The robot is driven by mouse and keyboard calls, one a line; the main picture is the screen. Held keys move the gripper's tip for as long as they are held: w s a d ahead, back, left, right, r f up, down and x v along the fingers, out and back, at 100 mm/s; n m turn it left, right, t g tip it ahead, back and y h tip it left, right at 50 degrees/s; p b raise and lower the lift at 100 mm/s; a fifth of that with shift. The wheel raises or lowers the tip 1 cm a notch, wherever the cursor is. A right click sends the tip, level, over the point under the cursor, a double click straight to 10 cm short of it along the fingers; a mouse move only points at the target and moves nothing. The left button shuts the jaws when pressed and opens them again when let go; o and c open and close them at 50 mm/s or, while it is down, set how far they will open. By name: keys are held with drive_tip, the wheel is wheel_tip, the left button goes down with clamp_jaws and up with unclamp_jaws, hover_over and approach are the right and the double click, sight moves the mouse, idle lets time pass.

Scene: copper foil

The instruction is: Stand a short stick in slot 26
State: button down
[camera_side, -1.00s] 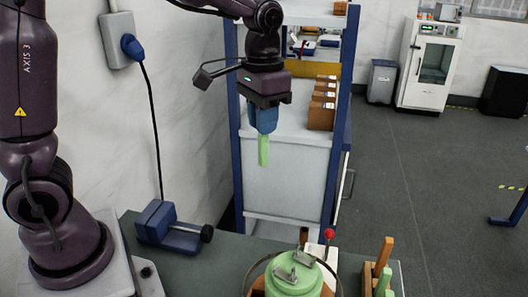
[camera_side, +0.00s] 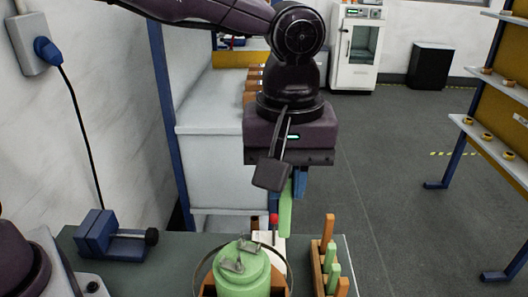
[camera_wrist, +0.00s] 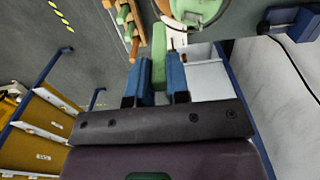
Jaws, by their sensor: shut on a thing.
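My gripper (camera_side: 291,196) is shut on a green stick (camera_side: 285,215), which hangs upright below the blue fingers in the side view. In the wrist view the stick (camera_wrist: 159,72) sits between the two blue fingers of my gripper (camera_wrist: 157,62). A wooden rack (camera_side: 317,268) stands at the table's front right, holding orange and green sticks, such as a tall orange stick (camera_side: 328,232) and a shorter green stick (camera_side: 333,272). The held stick is above and behind the rack, to its left in the side view, and apart from it. Slot numbers are not readable.
A green lidded pot (camera_side: 243,275) with metal pieces on top stands left of the rack. A red-knobbed thing (camera_side: 274,219) is behind it. A blue device (camera_side: 108,236) sits at the table's left. The table between device and pot is clear.

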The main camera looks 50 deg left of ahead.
wheel_tip(320, 180, down, 15)
drive_tip(key=shift+a+r, duration=0.2)
drive_tip(key=shift+a, duration=0.05)
drive_tip(key=shift+f, duration=0.15)
idle(0.9)
drive_tip(key=shift+f, duration=0.65)
idle(0.6)
